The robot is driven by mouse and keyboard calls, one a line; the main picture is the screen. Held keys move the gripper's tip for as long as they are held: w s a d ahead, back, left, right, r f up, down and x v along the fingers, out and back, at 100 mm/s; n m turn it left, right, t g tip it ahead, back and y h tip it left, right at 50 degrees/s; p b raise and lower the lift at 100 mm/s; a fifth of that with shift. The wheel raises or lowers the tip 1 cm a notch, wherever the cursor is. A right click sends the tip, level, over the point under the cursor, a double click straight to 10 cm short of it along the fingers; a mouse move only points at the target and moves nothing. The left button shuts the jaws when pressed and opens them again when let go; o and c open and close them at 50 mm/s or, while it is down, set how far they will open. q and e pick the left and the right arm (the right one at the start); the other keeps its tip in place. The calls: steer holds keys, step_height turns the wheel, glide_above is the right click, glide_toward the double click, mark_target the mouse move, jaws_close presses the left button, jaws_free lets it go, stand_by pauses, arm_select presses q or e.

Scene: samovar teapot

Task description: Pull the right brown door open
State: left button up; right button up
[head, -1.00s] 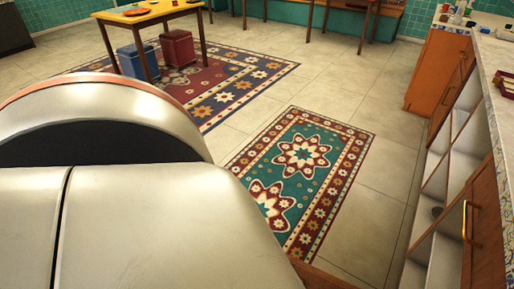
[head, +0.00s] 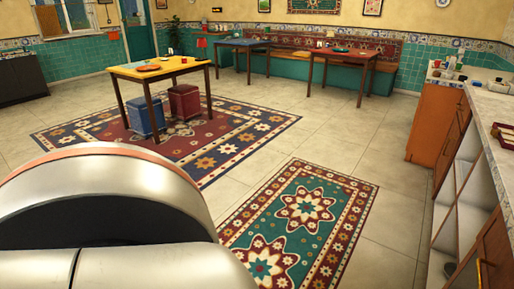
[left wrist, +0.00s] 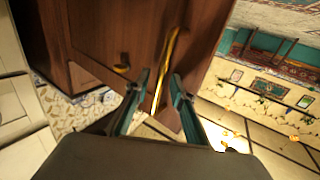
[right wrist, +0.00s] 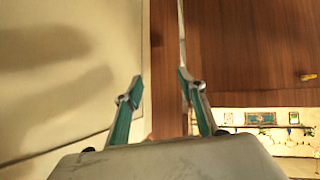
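A brown door (head: 496,248) with an upright brass handle (head: 479,274) is at the lower right of the head view, beside open white shelves. In the left wrist view, brown wood (left wrist: 115,30) fills the upper middle, with a long brass handle (left wrist: 170,60) and a smaller brass pull (left wrist: 122,69). My left gripper (left wrist: 159,92) is open, its fingers either side of the long handle's lower part; contact is unclear. My right gripper (right wrist: 160,85) is open in front of a pale panel and brown wood (right wrist: 240,45). A thin metallic strip (right wrist: 182,30) runs up from its right fingertip.
White open shelves (head: 450,215) and a counter (head: 494,108) run along the right. A green and red rug (head: 305,210) lies on open tile floor. A yellow table (head: 160,67) with two stools stands at the back left.

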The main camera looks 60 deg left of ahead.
arm_select(q)
steer(key=s, duration=1.1)
steer(key=shift+s, duration=0.4)
